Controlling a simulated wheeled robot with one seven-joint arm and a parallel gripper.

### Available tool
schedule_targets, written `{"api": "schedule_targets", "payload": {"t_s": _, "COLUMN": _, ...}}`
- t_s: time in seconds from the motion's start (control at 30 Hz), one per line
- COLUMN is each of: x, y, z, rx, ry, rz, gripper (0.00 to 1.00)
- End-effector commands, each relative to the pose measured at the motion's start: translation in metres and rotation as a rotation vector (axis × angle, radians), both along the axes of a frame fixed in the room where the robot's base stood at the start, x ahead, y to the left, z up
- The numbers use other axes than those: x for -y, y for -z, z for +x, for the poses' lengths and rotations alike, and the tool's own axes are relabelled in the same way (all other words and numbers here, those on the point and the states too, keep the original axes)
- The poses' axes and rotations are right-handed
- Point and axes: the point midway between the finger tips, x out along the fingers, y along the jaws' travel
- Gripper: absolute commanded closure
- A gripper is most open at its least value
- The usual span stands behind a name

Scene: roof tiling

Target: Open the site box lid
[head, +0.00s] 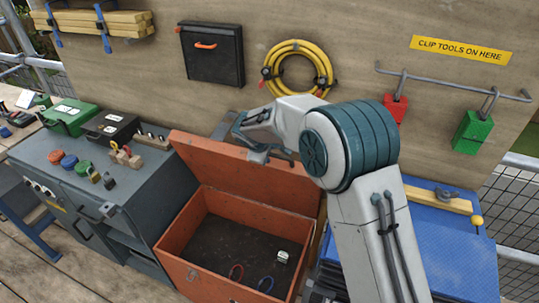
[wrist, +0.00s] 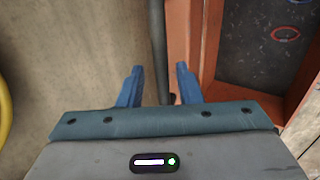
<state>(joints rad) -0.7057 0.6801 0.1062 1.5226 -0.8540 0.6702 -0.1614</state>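The orange site box (head: 215,284) stands on the deck in the head view. Its lid (head: 230,165) is raised and leans back toward the board wall, so the dark interior shows. My gripper (head: 248,138) is at the lid's upper edge in the head view, with my arm hiding the lid's right part. In the wrist view, my gripper (wrist: 160,86) has its blue fingers spread apart. A dark bar passes between or behind them; I cannot tell whether they touch it. The orange box (wrist: 208,45) shows to their right.
Inside the box lie a red ring (head: 236,272), a blue ring (head: 265,284) and a small pale item (head: 282,257). A grey workbench (head: 95,185) stands close on the left, a blue surface (head: 450,245) on the right. A yellow hose coil (head: 298,68) hangs on the wall behind.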

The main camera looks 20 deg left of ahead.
Motion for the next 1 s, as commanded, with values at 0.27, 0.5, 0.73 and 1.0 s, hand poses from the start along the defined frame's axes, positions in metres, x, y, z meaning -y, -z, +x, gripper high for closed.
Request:
{"api": "schedule_targets", "payload": {"t_s": 0.27, "x": 0.000, "y": -0.049, "z": -0.034, "rx": 0.003, "ry": 0.000, "rz": 0.003, "gripper": 0.68}}
{"api": "schedule_targets", "payload": {"t_s": 0.5, "x": -0.001, "y": -0.083, "z": -0.058, "rx": 0.002, "ry": 0.001, "rz": 0.001, "gripper": 0.68}}
{"api": "schedule_targets", "payload": {"t_s": 0.73, "x": -0.001, "y": -0.094, "z": -0.066, "rx": 0.000, "ry": 0.001, "rz": -0.001, "gripper": 0.68}}
{"api": "schedule_targets", "payload": {"t_s": 1.0, "x": -0.001, "y": -0.095, "z": -0.066, "rx": 0.000, "ry": 0.001, "rz": -0.002, "gripper": 0.68}}
